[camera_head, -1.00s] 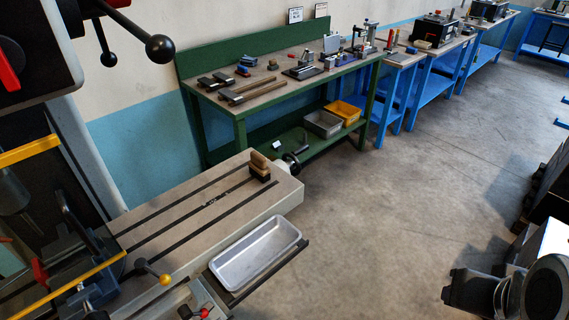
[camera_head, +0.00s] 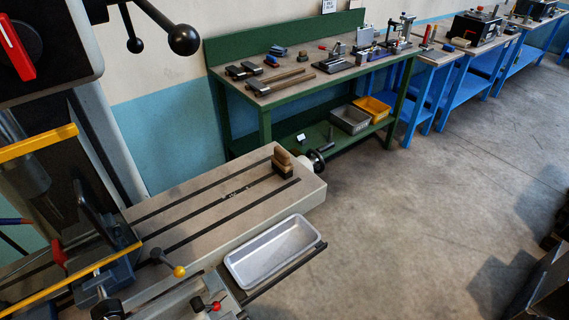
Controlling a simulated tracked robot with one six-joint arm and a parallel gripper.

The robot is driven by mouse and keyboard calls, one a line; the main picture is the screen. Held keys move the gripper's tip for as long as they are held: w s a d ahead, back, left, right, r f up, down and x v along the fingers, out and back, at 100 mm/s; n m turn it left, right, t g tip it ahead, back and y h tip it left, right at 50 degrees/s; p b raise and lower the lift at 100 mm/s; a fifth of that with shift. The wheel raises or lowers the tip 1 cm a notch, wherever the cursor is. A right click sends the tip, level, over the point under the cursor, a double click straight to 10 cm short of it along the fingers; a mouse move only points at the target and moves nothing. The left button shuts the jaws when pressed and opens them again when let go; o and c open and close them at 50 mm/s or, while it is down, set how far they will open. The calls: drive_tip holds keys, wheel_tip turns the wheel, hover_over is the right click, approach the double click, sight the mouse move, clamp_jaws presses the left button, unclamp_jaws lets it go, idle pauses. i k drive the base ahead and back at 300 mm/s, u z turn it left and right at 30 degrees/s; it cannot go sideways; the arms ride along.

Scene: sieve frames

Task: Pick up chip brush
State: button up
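A small brush with a tan wooden handle and a darker lower part (camera_head: 283,160), which looks like the chip brush, stands near the right end of the grey slotted machine table (camera_head: 215,215). Its handle is at the top and the dark part faces the table. Small light chips (camera_head: 236,193) lie on the table to its left. My gripper is out of view, so its distance from the brush and its opening do not show.
An empty metal tray (camera_head: 233,268) sits at the table's front edge. A handwheel (camera_head: 317,160) projects beside the brush. A green bench (camera_head: 265,122) with hammers and tools stands behind. The machine head (camera_head: 45,55) overhangs the left. Open floor (camera_head: 410,220) lies right.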

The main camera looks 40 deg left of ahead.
sight(280, 162)
drive_tip(key=i, duration=2.3)
drive_tip(key=u, duration=2.55)
